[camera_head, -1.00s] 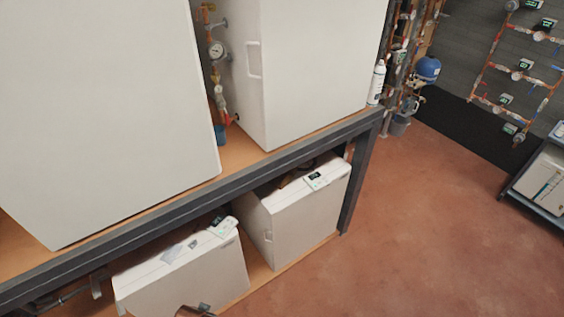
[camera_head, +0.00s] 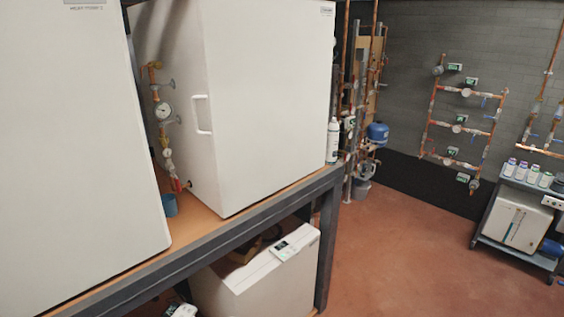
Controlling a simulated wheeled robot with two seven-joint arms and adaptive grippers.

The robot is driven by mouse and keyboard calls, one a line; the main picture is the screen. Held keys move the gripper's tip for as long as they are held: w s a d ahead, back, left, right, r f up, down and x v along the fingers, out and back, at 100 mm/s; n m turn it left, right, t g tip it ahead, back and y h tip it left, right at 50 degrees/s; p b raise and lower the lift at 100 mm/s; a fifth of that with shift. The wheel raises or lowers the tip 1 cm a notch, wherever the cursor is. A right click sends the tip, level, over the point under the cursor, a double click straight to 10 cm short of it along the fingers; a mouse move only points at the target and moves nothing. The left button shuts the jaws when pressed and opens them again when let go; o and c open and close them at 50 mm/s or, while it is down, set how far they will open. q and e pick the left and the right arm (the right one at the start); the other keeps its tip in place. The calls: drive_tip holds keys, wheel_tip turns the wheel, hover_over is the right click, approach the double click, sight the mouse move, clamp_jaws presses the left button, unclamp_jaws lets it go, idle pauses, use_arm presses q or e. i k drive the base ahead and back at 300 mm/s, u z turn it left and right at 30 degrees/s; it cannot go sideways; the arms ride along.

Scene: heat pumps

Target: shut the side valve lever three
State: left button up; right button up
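A short copper pipe run with a round gauge (camera_head: 163,111) stands between two large white units. A small red part, perhaps a lever (camera_head: 177,184), shows at its lower end. A copper pipe rack (camera_head: 461,129) with several valves is on the far grey wall. More pipes with blue levers (camera_head: 533,136) show at the right edge. I cannot tell which of these is side valve lever three, nor how any lever is turned. Neither of my grippers is in view.
The large white units (camera_head: 262,100) stand on a dark-framed bench (camera_head: 255,225) with a smaller white unit (camera_head: 270,280) below. A white bottle (camera_head: 333,140) stands at the bench's far end. A cart (camera_head: 482,238) is at the right. The red floor (camera_head: 400,250) between them is clear.

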sight(172, 169)
drive_tip(key=z, duration=0.5)
drive_tip(key=k, duration=0.6)
drive_tip(key=z, duration=0.85)
drive_tip(key=k, duration=0.65)
drive_tip(key=z, duration=0.5)
drive_tip(key=i, duration=1.8)
drive_tip(key=u, duration=0.55)
drive_tip(key=i, duration=1.8)
drive_tip(key=u, duration=1.25)
drive_tip(key=i, duration=0.95)
drive_tip(key=u, duration=2.05)
drive_tip(key=i, duration=1.15)
drive_tip(key=u, duration=0.7)
